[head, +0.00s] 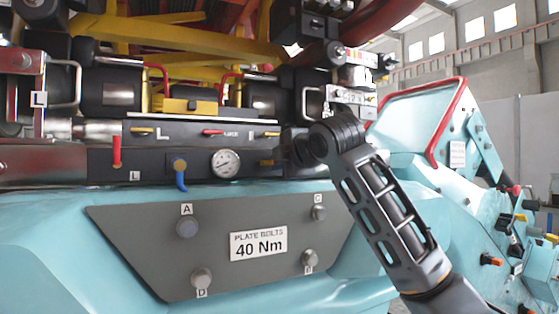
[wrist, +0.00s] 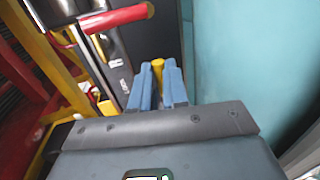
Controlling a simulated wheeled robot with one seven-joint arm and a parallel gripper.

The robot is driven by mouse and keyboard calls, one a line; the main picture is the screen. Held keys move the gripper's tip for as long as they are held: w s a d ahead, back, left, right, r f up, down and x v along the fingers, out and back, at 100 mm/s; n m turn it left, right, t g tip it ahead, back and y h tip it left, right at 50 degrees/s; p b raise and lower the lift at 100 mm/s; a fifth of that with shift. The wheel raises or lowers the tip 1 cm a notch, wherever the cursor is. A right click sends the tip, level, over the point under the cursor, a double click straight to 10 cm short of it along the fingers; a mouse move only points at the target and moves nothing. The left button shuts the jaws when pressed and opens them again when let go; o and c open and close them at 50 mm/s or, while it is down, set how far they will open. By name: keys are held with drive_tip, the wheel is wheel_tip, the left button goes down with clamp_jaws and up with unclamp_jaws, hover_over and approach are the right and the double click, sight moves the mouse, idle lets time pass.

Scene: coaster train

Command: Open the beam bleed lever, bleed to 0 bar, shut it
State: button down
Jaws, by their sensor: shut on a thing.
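My gripper (wrist: 157,85) shows in the wrist view with its two blue fingers closed on a small yellow handle (wrist: 157,64), which sticks up between the fingertips. In the head view my gripper is at the right end of the dark beam (head: 150,163), and a yellow-orange lever part (head: 267,162) shows just left of it. The fingers themselves are hidden there. A round white pressure gauge (head: 225,163) sits left of the gripper; its reading is too small to tell. A blue lever (head: 181,175) hangs down, and a red lever (head: 117,151) stands upright farther left.
Below the beam, a grey plate (head: 135,240) carries several bolts and a "40 Nm" label (head: 258,243). A red-edged turquoise panel (head: 415,110) stands right of my arm. In the wrist view a red bar (wrist: 115,18) lies near the fingers at upper left.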

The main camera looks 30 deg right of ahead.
drive_tip(key=shift+d+f, duration=0.1)
idle(0.3)
drive_tip(key=c, duration=1.1)
unclamp_jaws()
drive_tip(key=shift+s+r+b, duration=0.25)
drive_tip(key=shift+s+b, duration=0.1)
drive_tip(key=shift+s, duration=0.95)
drive_tip(key=shift+s+r+b, duration=0.3)
drive_tip(key=shift+s, duration=0.95)
drive_tip(key=shift+s+r+b, duration=0.25)
drive_tip(key=shift+s+b, duration=0.1)
drive_tip(key=shift+s, duration=0.95)
